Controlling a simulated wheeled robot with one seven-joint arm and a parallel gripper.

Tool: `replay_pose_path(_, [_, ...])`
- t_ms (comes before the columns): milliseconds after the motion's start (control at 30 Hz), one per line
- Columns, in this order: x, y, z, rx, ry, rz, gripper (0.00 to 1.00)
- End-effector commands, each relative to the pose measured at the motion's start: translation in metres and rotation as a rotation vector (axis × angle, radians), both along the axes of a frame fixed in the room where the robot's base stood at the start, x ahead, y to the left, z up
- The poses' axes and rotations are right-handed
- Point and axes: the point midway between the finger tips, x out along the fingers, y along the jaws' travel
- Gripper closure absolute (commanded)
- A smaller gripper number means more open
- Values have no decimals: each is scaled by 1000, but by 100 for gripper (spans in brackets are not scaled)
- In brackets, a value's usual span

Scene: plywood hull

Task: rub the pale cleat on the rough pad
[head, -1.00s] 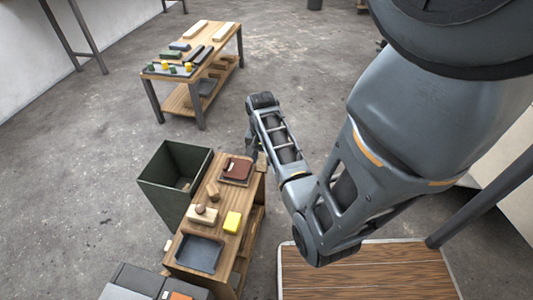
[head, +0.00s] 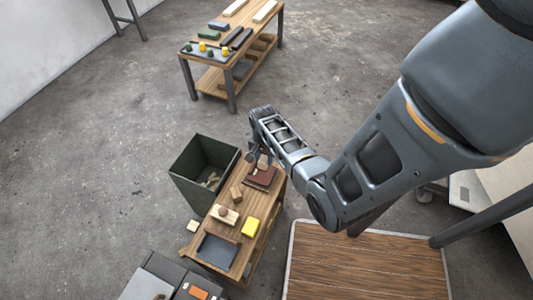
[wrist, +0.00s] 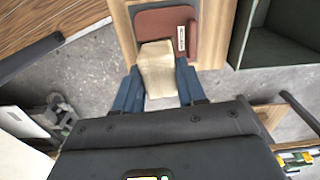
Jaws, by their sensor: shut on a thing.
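The pale cleat (wrist: 157,66) is a light wooden block, held between the blue fingers of my gripper (wrist: 160,84) in the wrist view. My gripper is shut on it. The rough pad (wrist: 182,22) is a reddish-brown rectangle with a small pale label, just beyond the cleat. In the head view the pad (head: 262,178) lies at the far end of the near bench, and my gripper (head: 262,160) is at its far edge. The cleat's end overlaps the pad in the wrist view; I cannot tell whether they touch.
The near bench (head: 232,239) also carries a brown block (head: 236,193), a pale block with a round knob (head: 224,214), a yellow block (head: 250,227) and a dark tray (head: 217,251). A green bin (head: 193,182) stands left. A second bench (head: 262,28) stands farther back.

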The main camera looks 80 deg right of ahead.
Motion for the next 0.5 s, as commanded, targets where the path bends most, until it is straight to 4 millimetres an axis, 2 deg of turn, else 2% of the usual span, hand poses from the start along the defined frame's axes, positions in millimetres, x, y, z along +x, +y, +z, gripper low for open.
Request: replay_pose_path(500, [0,0,-51,0,0,0,84])
